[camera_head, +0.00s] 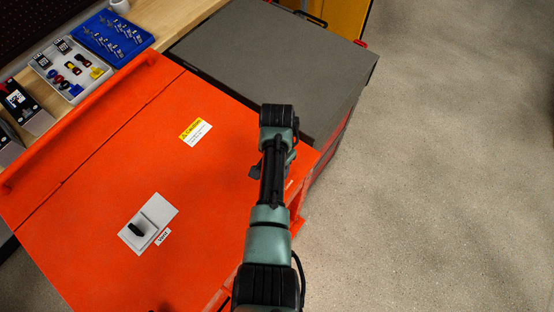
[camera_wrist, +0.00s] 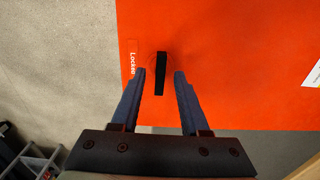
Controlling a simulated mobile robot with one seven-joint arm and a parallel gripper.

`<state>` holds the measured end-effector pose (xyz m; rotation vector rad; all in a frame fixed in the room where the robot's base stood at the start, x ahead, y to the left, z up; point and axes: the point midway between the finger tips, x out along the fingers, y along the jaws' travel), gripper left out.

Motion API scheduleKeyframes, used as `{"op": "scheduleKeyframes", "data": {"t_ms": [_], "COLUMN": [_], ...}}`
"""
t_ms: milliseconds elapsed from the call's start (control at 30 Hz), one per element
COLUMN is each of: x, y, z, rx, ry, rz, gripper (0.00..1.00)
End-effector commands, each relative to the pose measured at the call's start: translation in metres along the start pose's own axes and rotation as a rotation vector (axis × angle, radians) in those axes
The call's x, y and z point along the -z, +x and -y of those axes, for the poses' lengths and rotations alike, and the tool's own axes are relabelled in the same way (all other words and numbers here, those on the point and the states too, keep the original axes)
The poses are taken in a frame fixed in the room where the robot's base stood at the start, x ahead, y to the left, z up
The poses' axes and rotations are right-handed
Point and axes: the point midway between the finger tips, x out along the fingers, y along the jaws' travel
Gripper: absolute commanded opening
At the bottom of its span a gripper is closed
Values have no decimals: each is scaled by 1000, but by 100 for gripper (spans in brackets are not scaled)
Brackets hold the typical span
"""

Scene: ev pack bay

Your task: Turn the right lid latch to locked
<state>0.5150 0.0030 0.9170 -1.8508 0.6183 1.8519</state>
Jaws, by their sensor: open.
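The right lid latch is a small black bar handle (camera_wrist: 161,60) on the orange surface of the pack, seen in the wrist view. My gripper (camera_wrist: 160,74) is open, with one finger on each side of the handle's lower part and a gap on both sides. I cannot tell how deep the fingertips reach. In the head view the orange lid (camera_head: 90,190) shows, but my arm hides the latch and the gripper.
A vent plate with a black knob (camera_head: 137,230) and a caution label (camera_head: 195,132) are on the lid. A grey-topped cabinet (camera_head: 270,50) stands behind. A workbench with a blue tray (camera_head: 112,38) and a white parts tray (camera_head: 70,70) is at upper left. The floor at right is clear.

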Motion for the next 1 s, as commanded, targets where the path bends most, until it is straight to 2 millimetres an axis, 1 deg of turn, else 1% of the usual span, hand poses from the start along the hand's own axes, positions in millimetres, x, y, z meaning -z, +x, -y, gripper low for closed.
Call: {"op": "scheduleKeyframes", "data": {"t_ms": [167, 500, 600, 700, 800, 1000], "x": [1, 1, 1, 1, 0, 0], "y": [-20, -91, -108, -119, -126, -128], "z": [1, 1, 1, 1, 0, 0], "rx": [2, 4, 3, 2, 1, 0], "ry": [-1, -1, 0, 0, 0, 0], "rz": [-4, -6, -5, -3, -2, -1], "gripper": [45, 45, 45, 45, 45, 45]}}
